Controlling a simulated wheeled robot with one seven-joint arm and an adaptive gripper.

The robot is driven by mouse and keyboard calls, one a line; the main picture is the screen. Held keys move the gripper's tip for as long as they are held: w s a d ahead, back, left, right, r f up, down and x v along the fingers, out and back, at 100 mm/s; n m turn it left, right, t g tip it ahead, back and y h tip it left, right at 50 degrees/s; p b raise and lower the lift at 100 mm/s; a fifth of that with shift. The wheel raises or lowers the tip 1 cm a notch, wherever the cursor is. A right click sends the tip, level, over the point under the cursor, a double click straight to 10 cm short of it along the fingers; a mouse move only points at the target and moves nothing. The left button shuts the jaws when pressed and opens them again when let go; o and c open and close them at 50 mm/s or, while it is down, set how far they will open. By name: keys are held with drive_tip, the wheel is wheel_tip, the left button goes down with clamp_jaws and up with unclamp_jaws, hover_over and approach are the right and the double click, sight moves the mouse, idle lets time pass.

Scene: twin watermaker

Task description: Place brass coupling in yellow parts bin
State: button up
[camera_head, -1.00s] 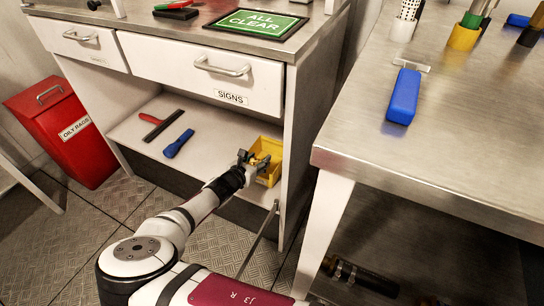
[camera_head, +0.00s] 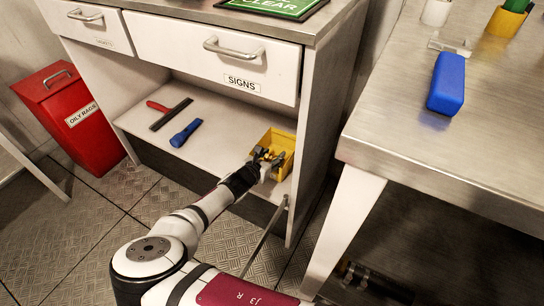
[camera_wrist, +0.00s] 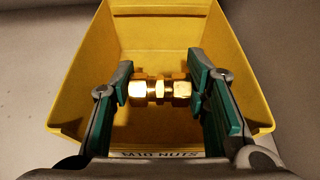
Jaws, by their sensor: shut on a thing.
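The brass coupling (camera_wrist: 160,90) lies crosswise between the green pads of my gripper (camera_wrist: 161,92) in the wrist view. My gripper is shut on its two ends. The coupling is over the open yellow parts bin (camera_wrist: 160,25), whose floor shows beyond it; I cannot tell how high above the floor it is. In the head view the bin (camera_head: 283,137) stands at the right end of the cabinet's lower shelf, with my gripper (camera_head: 268,156) at its front left part.
A red-handled squeegee (camera_head: 171,114) and a blue-handled tool (camera_head: 186,132) lie on the shelf left of the bin. The cabinet's side panel (camera_head: 322,130) is close on the bin's right. A SIGNS drawer (camera_head: 215,60) is above. A metal workbench (camera_head: 460,130) stands at right.

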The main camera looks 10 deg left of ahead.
drive_tip(key=shift+f, duration=0.5)
drive_tip(key=o, duration=0.9)
